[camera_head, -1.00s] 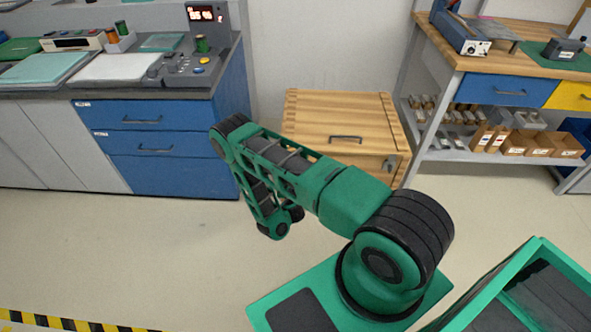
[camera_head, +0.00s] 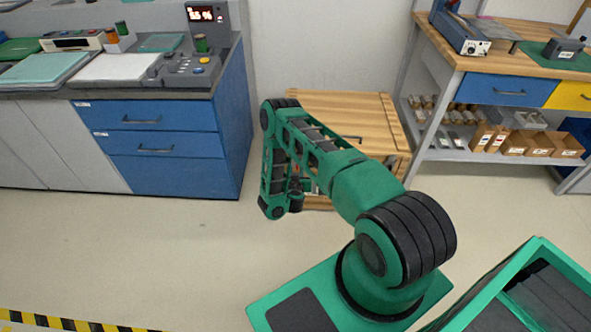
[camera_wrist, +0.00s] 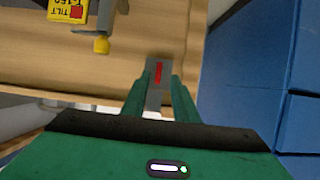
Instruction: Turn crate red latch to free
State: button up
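The wooden crate (camera_head: 345,103) stands against the back wall, and its pale wooden face (camera_wrist: 80,70) fills much of the wrist view. On it is a small grey plate with a red latch (camera_wrist: 158,72), its bar lying nearly along the line of my fingers. My gripper (camera_wrist: 160,80) points at the plate, with its two green fingers apart on either side of the latch. I cannot tell whether they touch it. In the head view my arm covers the crate's front left part, and the latch and fingertips cannot be made out.
A blue drawer cabinet (camera_head: 165,150) stands close left of the crate and also shows in the wrist view (camera_wrist: 250,70). A yellow tag (camera_wrist: 68,10) and a yellow knob (camera_wrist: 101,45) are near the latch. A shelved workbench (camera_head: 530,62) stands right. Open floor lies in front.

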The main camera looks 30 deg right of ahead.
jog(key=shift+r+x, duration=0.2)
jog(key=shift+x, duration=1.75)
jog(key=shift+d, duration=0.1)
